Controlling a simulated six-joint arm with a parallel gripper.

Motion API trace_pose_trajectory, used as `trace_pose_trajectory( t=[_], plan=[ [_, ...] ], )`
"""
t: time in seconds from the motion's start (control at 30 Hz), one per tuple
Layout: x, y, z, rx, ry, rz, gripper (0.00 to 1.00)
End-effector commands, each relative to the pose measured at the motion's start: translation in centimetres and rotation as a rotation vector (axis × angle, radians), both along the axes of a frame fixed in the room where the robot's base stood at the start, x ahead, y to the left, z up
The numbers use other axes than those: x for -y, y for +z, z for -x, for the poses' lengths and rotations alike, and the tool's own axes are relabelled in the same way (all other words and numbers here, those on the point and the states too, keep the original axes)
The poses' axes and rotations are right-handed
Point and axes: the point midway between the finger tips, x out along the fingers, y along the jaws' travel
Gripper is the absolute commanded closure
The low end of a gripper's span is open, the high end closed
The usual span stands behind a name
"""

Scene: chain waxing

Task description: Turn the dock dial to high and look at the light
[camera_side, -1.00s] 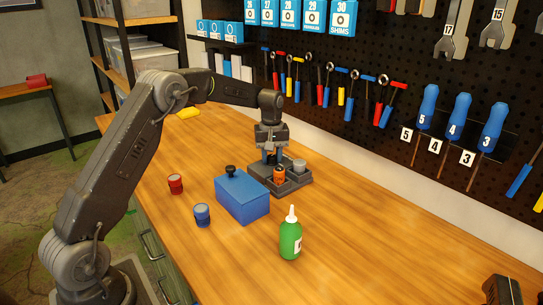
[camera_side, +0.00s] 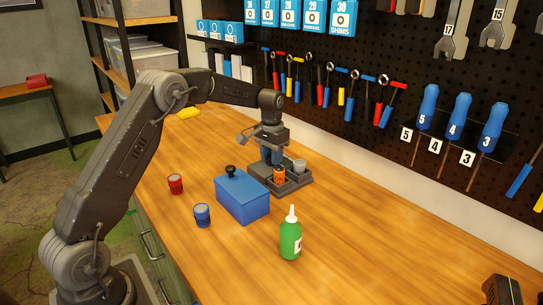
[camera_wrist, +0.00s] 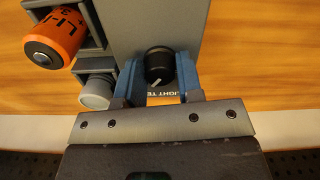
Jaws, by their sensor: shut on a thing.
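The grey dock (camera_side: 296,184) stands on the bench near the pegboard wall, behind the blue box. In the wrist view the dock (camera_wrist: 125,20) carries a round black dial (camera_wrist: 158,62) with a pale pointer line toward the lower left. My gripper (camera_side: 272,157) is over the dock. In the wrist view its blue fingers (camera_wrist: 158,78) are shut on the dial, one on each side. A label reading "LIGHT TE" is partly covered by my gripper. No lit light can be made out. The dial is hidden in the side view.
An orange battery (camera_wrist: 52,38) and a grey-white round piece (camera_wrist: 95,93) sit in dock slots beside my fingers. A blue box (camera_side: 242,197), a green bottle (camera_side: 290,239), a red jar (camera_side: 175,184) and a blue jar (camera_side: 202,215) stand nearby. The right bench is mostly clear.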

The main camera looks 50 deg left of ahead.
Motion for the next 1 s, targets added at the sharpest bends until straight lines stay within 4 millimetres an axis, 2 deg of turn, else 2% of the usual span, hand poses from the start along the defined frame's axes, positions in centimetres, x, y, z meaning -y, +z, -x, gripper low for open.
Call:
trace_pose_trajectory(
  t=[0.3, 0.87, 0.9, 1.0],
  plan=[
    [-0.04, -0.02, -0.06, 0.003, -0.131, -0.001, 0.9],
    [-0.03, -0.03, -0.06, 0.002, -0.161, -0.001, 0.9],
    [-0.02, -0.03, -0.06, 0.002, -0.16, -0.001, 0.64],
    [-0.02, -0.02, -0.05, 0.002, -0.16, -0.001, 0.55]
  ],
)
